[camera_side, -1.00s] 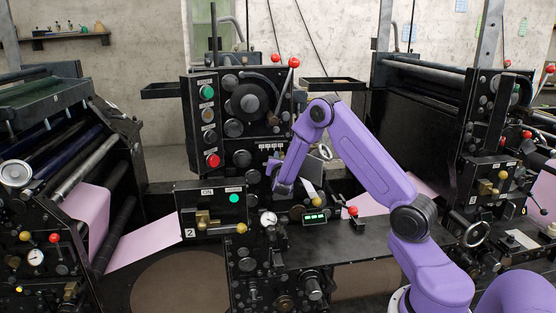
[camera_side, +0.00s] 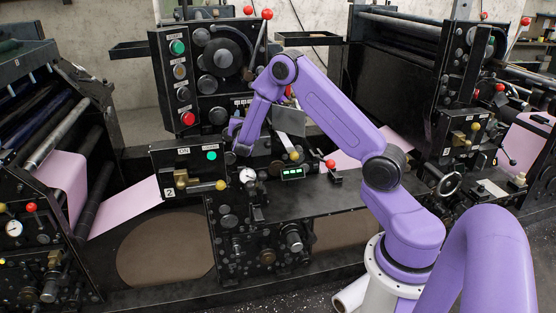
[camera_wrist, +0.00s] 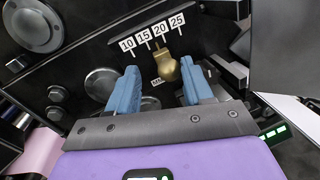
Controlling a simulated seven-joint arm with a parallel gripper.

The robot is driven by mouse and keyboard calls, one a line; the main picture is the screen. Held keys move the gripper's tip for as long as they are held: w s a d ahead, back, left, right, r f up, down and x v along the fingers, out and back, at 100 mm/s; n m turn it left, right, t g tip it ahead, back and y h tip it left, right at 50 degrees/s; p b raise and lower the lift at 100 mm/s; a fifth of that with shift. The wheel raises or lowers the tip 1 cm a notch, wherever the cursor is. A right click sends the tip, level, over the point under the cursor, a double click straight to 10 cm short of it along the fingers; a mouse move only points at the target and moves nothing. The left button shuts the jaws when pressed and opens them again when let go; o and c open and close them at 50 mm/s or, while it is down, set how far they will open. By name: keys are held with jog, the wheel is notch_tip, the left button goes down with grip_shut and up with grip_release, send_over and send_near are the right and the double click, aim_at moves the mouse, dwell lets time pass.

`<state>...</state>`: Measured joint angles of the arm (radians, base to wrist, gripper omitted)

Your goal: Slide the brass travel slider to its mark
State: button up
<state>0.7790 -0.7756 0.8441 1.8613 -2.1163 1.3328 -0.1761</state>
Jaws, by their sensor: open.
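My gripper (camera_wrist: 160,68) is open, with one blue finger on each side of the slider and a visible gap to both. In the side view my gripper (camera_side: 236,143) is at the front of the centre press unit, and I cannot make out the slider there. A small white label (camera_wrist: 156,81) lies just below the slider; its text is hard to read.
A control panel (camera_side: 184,70) with green and red buttons stands left of my gripper. A brass lever with a yellow ball (camera_side: 221,185) is below it, beside a dial gauge (camera_side: 247,175). A red-knobbed lever (camera_side: 330,164) is to the right. A grey plate (camera_wrist: 284,45) edges the wrist view's right.

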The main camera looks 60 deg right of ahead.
jog(key=v, duration=1.6)
jog(key=s+a+m+g+y, duration=0.2)
jog(key=s+m+g, duration=0.1)
jog(key=s, duration=0.4)
jog(key=s+a+m+g+y, duration=0.3)
jog(key=s+m, duration=0.1)
jog(key=s, duration=0.4)
jog(key=shift+a+r+g, duration=0.3)
jog(key=shift+w, duration=0.1)
jog(key=w+d+n+t+h, duration=0.3)
jog(key=w+d+n, duration=0.1)
jog(key=w, duration=0.3)
jog(key=w+d+n+t+h, duration=0.2)
jog(key=w+d+n+t, duration=0.15)
jog(key=w, duration=0.35)
jog(key=shift+m, duration=0.25)
jog(key=x, duration=1.7)
jog(key=shift+w+a+f, duration=0.2)
jog(key=shift+w+f, duration=0.05)
jog(key=shift+w, duration=0.05)
